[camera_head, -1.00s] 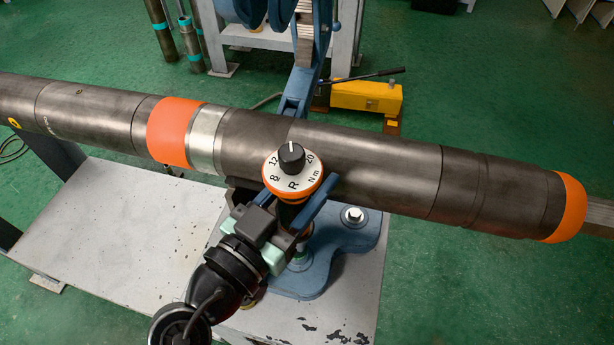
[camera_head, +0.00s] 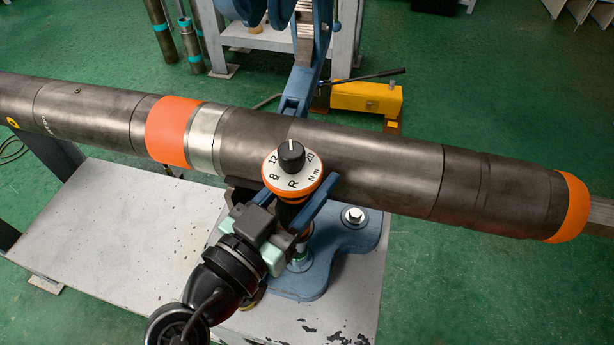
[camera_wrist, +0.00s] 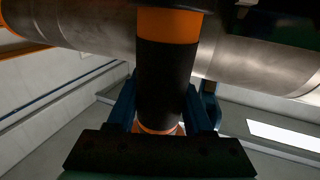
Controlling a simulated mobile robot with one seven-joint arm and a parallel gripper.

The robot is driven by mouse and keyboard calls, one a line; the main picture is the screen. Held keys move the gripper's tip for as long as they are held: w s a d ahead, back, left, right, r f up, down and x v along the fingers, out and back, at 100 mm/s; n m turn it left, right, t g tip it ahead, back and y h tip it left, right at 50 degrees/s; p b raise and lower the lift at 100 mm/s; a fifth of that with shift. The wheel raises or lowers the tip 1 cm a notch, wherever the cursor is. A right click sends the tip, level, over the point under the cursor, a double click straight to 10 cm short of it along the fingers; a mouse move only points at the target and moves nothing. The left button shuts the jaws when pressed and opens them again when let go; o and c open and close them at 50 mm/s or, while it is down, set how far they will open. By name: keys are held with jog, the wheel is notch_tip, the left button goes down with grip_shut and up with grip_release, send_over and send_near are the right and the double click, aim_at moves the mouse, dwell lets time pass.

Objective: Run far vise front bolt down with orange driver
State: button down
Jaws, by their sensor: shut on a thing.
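The orange driver (camera_head: 292,175) stands upright in front of the pipe, its dial reading 8, 12, 20 and R, Nm, with a black knob on top. My gripper (camera_head: 295,222) is shut on its body. In the wrist view the orange driver (camera_wrist: 168,75) shows as a black and orange cylinder between my gripper's fingers (camera_wrist: 163,115). Below it is the blue vise base (camera_head: 335,260), with one bolt (camera_head: 354,215) visible to the right of the driver.
A long dark pipe (camera_head: 370,165) with orange bands crosses the vise close behind the driver. The vise stands on a worn grey bench (camera_head: 130,220), clear on the left. A yellow pump (camera_head: 366,97) sits on the green floor behind.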

aim_at(308, 150)
dwell(0.4)
jog(key=shift+w+r+p, duration=0.1)
jog(key=shift+r+p, duration=1.6)
jog(key=shift+r, duration=1.05)
